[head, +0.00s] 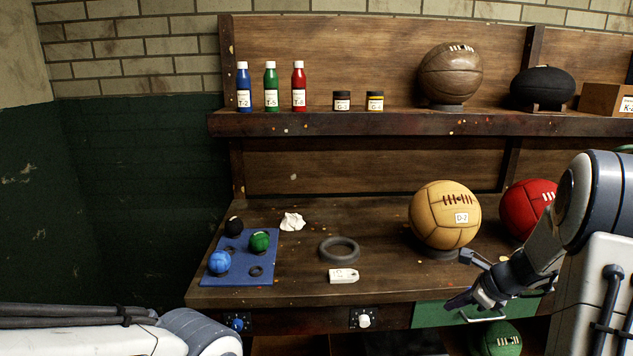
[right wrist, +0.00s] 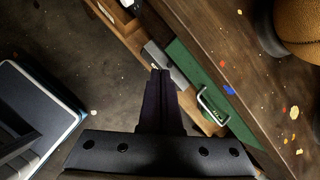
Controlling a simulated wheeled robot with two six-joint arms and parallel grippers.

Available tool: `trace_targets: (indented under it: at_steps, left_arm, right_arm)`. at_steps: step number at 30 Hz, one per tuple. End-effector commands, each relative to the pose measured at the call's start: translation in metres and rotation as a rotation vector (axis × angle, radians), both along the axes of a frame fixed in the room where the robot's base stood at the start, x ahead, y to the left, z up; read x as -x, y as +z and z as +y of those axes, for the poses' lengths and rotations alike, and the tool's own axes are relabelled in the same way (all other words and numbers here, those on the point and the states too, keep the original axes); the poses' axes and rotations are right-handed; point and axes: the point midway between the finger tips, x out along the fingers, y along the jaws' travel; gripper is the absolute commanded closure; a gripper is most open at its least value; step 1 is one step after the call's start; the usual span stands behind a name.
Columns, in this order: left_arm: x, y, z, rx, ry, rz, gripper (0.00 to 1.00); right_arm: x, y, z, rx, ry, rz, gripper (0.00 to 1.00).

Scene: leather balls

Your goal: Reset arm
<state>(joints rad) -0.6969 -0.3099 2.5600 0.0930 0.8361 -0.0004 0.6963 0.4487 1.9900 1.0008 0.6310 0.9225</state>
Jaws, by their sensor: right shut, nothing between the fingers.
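My right gripper (head: 462,301) is in front of the bench's front edge, by the green drawer front (head: 432,314). Its fingers are shut with nothing between them.
A tan ball (head: 444,215) and a red ball (head: 527,208) stand on the bench (head: 300,225) near my right arm. A blue tray (head: 236,279) with small balls, a grey ring (head: 339,249) and a white tag (head: 343,276) lie further left. A green ball (head: 501,340) is below.

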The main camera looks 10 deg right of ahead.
Motion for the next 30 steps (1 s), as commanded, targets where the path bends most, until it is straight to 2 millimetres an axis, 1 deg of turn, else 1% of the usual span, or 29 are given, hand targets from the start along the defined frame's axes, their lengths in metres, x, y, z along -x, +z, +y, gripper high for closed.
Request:
trace_targets:
  at_steps: [1,2,3,5,6,8,9,11,12,14,15,17,18,21,24,25,27,30]
  left_arm:
    - [0.0,0.007,0.0,0.0,0.0,0.0,0.0]
    - [0.0,0.009,0.0,0.0,0.0,0.0,0.0]
    - [0.0,0.011,0.0,0.0,0.0,0.0,0.0]
    - [0.0,0.015,0.0,0.0,0.0,0.0,0.0]
    - [0.0,0.018,0.0,0.0,0.0,0.0,0.0]
    - [0.0,0.022,0.0,0.0,0.0,0.0,0.0]
    - [0.0,0.025,0.0,0.0,0.0,0.0,0.0]
    - [0.0,0.03,0.0,0.0,0.0,0.0,0.0]
    - [0.0,0.032,0.0,0.0,0.0,0.0,0.0]
    - [0.0,0.037,0.0,0.0,0.0,0.0,0.0]
    - [0.0,0.039,0.0,0.0,0.0,0.0,0.0]
    - [0.0,0.044,0.0,0.0,0.0,0.0,0.0]
    - [0.0,0.046,0.0,0.0,0.0,0.0,0.0]
    - [0.0,0.051,0.0,0.0,0.0,0.0,0.0]
    - [0.0,0.055,0.0,0.0,0.0,0.0,0.0]
    - [0.0,0.055,0.0,0.0,0.0,0.0,0.0]
    - [0.0,0.056,0.0,0.0,0.0,0.0,0.0]
    - [0.0,0.056,0.0,0.0,0.0,0.0,0.0]
  right_arm:
    - [-0.004,0.016,0.044,0.048,0.168,-0.002,1.0]
    - [-0.002,0.021,0.066,0.077,0.263,-0.003,1.0]
    - [0.001,0.029,0.096,0.115,0.393,-0.007,1.0]
    - [0.011,0.039,0.141,0.173,0.597,-0.014,1.0]
    - [0.02,0.046,0.169,0.215,0.737,-0.024,1.0]
    - [0.039,0.056,0.21,0.277,0.955,-0.042,1.0]
    - [0.055,0.062,0.236,0.32,1.106,-0.056,1.0]
    - [0.081,0.071,0.269,0.385,1.331,-0.085,1.0]
    - [0.1,0.076,0.288,0.427,1.481,-0.105,1.0]
    - [0.13,0.083,0.311,0.49,1.704,-0.14,1.0]
    - [0.151,0.088,0.323,0.533,1.851,-0.168,1.0]
    - [0.181,0.093,0.336,0.595,2.067,-0.21,1.0]
    - [0.199,0.096,0.342,0.636,2.202,-0.24,1.0]
    - [0.237,0.101,0.347,0.726,2.498,-0.312,1.0]
    - [0.261,0.104,0.346,0.795,2.713,-0.37,1.0]
    - [0.267,0.104,0.345,0.81,2.761,-0.384,1.0]
    - [0.275,0.104,0.343,0.837,2.841,-0.407,1.0]
    - [0.279,0.104,0.342,0.856,2.894,-0.421,1.0]
